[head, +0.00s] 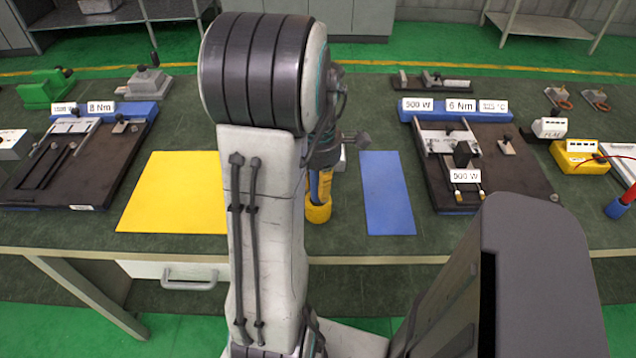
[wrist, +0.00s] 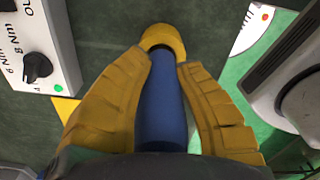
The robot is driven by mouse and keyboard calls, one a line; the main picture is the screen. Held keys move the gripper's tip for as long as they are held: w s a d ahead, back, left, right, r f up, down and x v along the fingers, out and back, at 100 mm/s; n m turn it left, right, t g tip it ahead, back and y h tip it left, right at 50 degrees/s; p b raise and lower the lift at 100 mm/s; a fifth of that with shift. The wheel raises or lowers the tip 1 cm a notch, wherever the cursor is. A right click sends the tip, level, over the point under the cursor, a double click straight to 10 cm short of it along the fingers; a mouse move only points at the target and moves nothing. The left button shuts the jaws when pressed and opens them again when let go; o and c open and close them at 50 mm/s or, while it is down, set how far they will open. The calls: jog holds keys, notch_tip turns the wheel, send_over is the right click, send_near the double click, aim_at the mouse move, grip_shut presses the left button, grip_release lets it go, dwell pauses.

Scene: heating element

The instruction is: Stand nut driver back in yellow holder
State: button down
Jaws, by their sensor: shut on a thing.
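My gripper (wrist: 163,62) is shut on the blue handle of the nut driver (wrist: 162,110), which lies between its two yellow fingers in the wrist view. The yellow holder (wrist: 162,36) shows as a rounded rim just past the fingertips, in line with the handle. In the head view the yellow holder (head: 318,213) stands on the bench right below my gripper (head: 319,190). The nut driver is mostly hidden there by my arm and fingers. Its lower end is hidden, so I cannot tell whether it is inside the holder.
A yellow mat (head: 170,190) lies left of the holder and a blue mat (head: 387,193) right of it. Black-based fixtures stand further left (head: 75,155) and right (head: 480,160). A white box with knobs (wrist: 38,50) shows in the wrist view. The bench's front edge is close.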

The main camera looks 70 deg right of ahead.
jog(key=shift+f, duration=0.1)
jog(key=c, duration=0.9)
grip_release()
jog(key=shift+c, duration=0.2)
notch_tip(320, 180, up, 12)
jog(key=shift+a, duration=0.1)
jog(key=w+a+m+t+h, duration=0.1)
jog(key=w+a+m, duration=0.2)
jog(key=w+a, duration=1.05)
jog(key=a+f+m+t+p, duration=0.1)
jog(key=a+m, duration=0.1)
jog(key=a, duration=0.7)
jog(key=a+f+m+t+y, duration=0.1)
jog(key=a+m, duration=0.2)
jog(key=a, duration=0.6)
jog(key=shift+s+a+f+p, duration=0.25)
jog(key=shift+s+a+p, duration=0.1)
jog(key=shift+a, duration=0.05)
